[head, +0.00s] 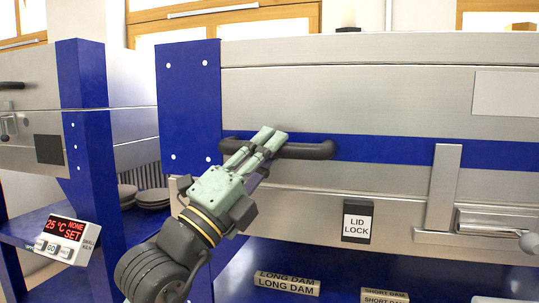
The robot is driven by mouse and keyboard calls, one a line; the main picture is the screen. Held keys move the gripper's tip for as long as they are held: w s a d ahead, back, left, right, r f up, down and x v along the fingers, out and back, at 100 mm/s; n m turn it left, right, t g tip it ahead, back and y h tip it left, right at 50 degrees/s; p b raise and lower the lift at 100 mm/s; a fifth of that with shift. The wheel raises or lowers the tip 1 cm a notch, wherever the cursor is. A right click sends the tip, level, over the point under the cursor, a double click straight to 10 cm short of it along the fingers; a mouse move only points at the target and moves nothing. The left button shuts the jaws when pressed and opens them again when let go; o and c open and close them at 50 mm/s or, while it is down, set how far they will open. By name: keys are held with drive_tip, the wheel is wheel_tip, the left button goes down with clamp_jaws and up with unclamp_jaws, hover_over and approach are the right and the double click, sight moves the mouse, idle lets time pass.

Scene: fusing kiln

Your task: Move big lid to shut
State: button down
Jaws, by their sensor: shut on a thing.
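The big lid (400,95) is the broad brushed-metal upper part of the large kiln, with a blue band (390,150) along its front. It looks level and low over the metal kiln body (310,205); I cannot tell whether a thin gap stays at the seam. A dark bar handle (310,150) is fixed on the band at the left. My gripper (267,140) comes up from below and is shut on the handle, near its left half. The fingers hide part of the handle.
A "LID LOCK" label (357,222) and a metal latch (470,220) are on the front. A smaller kiln (28,100) with a control display (62,233) stands left. Signs reading "LONG DAM" (286,284) and "SHORT DAM" (384,297) are below. Stacked discs (150,198) sit on a shelf.

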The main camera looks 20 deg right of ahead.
drive_tip(key=shift+w+d+f, duration=0.1)
drive_tip(key=shift+d+f, duration=0.15)
drive_tip(key=shift+f, duration=0.35)
drive_tip(key=c, duration=1.7)
unclamp_jaws()
drive_tip(key=shift+w+f, duration=0.1)
drive_tip(key=shift+o, duration=1.4)
drive_tip(key=shift+a, duration=0.1)
drive_tip(key=shift+r, duration=0.2)
drive_tip(key=v, duration=0.7)
drive_tip(key=shift+a, duration=0.2)
drive_tip(key=shift+f, duration=0.1)
